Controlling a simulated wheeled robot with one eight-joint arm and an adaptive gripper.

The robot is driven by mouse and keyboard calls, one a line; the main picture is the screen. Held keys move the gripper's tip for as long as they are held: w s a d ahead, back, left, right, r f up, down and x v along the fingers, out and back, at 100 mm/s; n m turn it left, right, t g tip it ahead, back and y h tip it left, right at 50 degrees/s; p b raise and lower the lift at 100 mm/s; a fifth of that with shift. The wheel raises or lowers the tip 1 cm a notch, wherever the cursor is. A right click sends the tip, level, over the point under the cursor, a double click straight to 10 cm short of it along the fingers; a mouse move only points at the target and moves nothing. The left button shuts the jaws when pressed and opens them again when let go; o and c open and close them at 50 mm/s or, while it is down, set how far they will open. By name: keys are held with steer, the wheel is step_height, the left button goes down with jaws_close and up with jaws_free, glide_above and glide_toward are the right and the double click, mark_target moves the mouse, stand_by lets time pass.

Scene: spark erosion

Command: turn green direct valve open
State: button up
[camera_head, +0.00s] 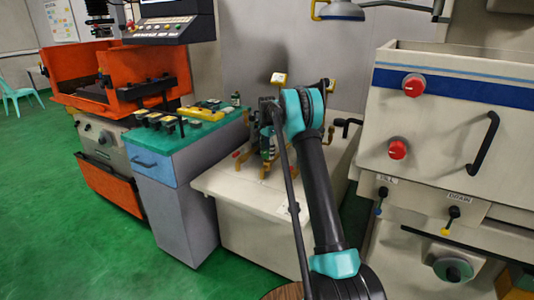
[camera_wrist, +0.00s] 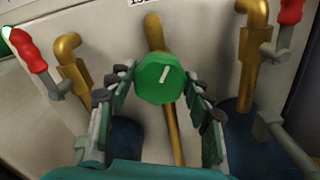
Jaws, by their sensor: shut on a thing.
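The green direct valve (camera_wrist: 160,78) is a round green knob with a short white line, tilted a little right of upright. It sits in front of a vertical brass pipe (camera_wrist: 154,34) in the wrist view. My gripper (camera_wrist: 158,96) has a finger on each side of the knob and is shut on it; the exact contact at the knob's edges is hard to see. In the head view my gripper (camera_head: 268,128) is over the pale cabinet (camera_head: 233,192), among brass pipes. The knob cannot be made out there behind my arm.
Red-handled levers flank the knob at left (camera_wrist: 30,50) and right (camera_wrist: 290,12), near more brass pipes (camera_wrist: 72,65). A teal-topped cart (camera_head: 178,158) stands left of the cabinet. A large machine (camera_head: 455,130) with red knobs is close on the right. Green floor is free at left.

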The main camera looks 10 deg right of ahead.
mark_target(268, 152)
steer(key=n, duration=1.2)
steer(key=shift+d, duration=0.15)
steer(key=shift+n, duration=0.3)
steer(key=o, duration=1.2)
steer(key=shift+c, duration=0.2)
step_height(268, 152, up, 12)
steer(key=shift+s, duration=0.1)
